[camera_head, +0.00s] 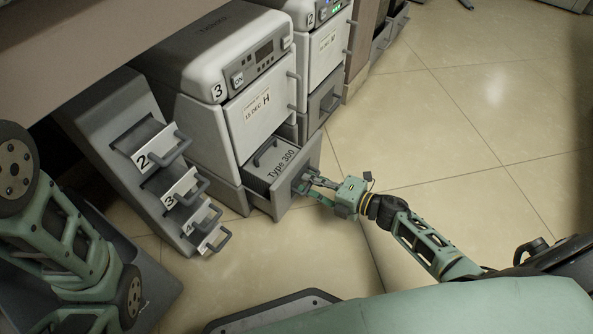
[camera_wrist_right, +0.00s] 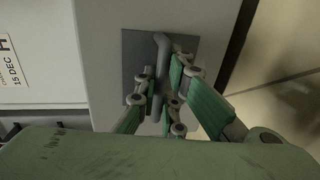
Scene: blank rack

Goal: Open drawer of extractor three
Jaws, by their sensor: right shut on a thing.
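Extractor three (camera_head: 222,82) is the white machine marked "3" in the head view. Its lower drawer (camera_head: 262,190) is pulled out, and a grey insert labelled "Type 300" (camera_head: 281,165) shows inside. My right gripper (camera_head: 312,184) is at the drawer's front face and is shut on the drawer handle. In the right wrist view the dark vertical handle (camera_wrist_right: 162,62) stands on a grey plate, with the green fingers (camera_wrist_right: 163,88) on both sides of it. My left arm shows at the left edge of the head view; its gripper is out of view.
A slanted grey rack (camera_head: 105,110) with several numbered, handled slots stands left of extractor three. The tiled floor (camera_head: 480,130) to the right is clear.

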